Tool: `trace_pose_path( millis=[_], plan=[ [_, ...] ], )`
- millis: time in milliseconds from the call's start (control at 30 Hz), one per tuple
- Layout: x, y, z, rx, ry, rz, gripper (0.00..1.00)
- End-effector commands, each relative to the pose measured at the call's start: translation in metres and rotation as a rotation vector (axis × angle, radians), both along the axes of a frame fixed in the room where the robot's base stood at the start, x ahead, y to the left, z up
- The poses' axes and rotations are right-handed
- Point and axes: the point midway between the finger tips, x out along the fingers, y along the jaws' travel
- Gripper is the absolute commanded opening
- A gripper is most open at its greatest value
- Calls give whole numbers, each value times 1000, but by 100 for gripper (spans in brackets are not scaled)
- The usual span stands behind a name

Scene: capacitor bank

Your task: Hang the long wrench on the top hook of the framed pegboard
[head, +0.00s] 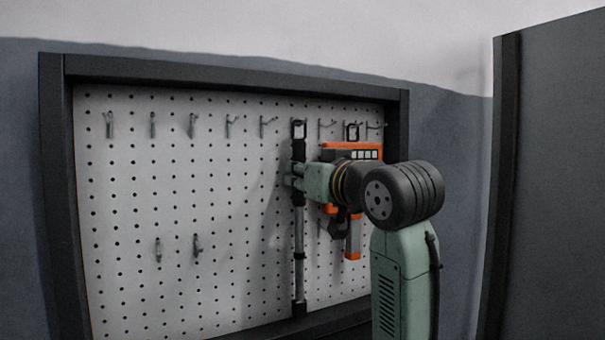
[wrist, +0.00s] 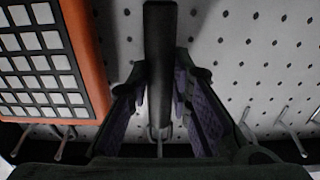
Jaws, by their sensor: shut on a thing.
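The long wrench (head: 299,245) stands upright close in front of the framed pegboard (head: 130,215), with black ends and a grey shaft. My gripper (head: 292,178) is shut on its upper part, below its head. The head reaches the height of the top row of hooks (head: 266,125). In the wrist view the dark wrench (wrist: 160,45) runs between my two purple-padded fingers. A hook (wrist: 158,135) shows near its end there. I cannot tell whether the wrench's head is around this hook or only in front of it.
An orange tool with white keys (head: 352,151) hangs just right of the wrench, partly behind my wrist. Two lower hooks (head: 196,246) are at the left. The board's dark frame (head: 55,190) stands out around it. A dark panel (head: 555,180) stands at the right.

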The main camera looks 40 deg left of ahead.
Motion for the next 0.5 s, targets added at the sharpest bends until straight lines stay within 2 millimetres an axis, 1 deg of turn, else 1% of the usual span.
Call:
trace_pose_path(
  millis=[367,400,500],
  plan=[
    [0,0,1,3,-1,0,0],
    [0,0,1,3,-1,0,22],
    [0,0,1,2,-1,0,28]
  ],
)
